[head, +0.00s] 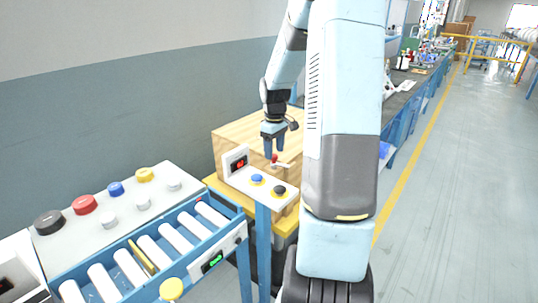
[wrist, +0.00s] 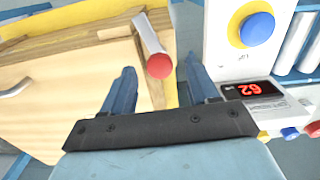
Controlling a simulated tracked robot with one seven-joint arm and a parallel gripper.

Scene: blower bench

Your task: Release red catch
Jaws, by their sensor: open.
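The red catch (head: 274,158) is a small lever with a red tip by the edge of a wooden box (head: 236,131). In the wrist view the catch (wrist: 153,48) is a silver bar with a round red end, lying between and just beyond my fingertips. My gripper (head: 273,150) is open and points down at the catch. In the wrist view the fingers of my gripper (wrist: 160,78) stand apart on either side of the red end, and I see no contact. A curved silver handle (wrist: 15,88) shows on the wooden face.
A control panel with a blue button (head: 257,179), a black button (head: 280,190) and a red-digit display (head: 237,162) stands close beside the catch. A roller conveyor (head: 150,250) and a button desk (head: 120,205) are at left. The aisle floor at right is clear.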

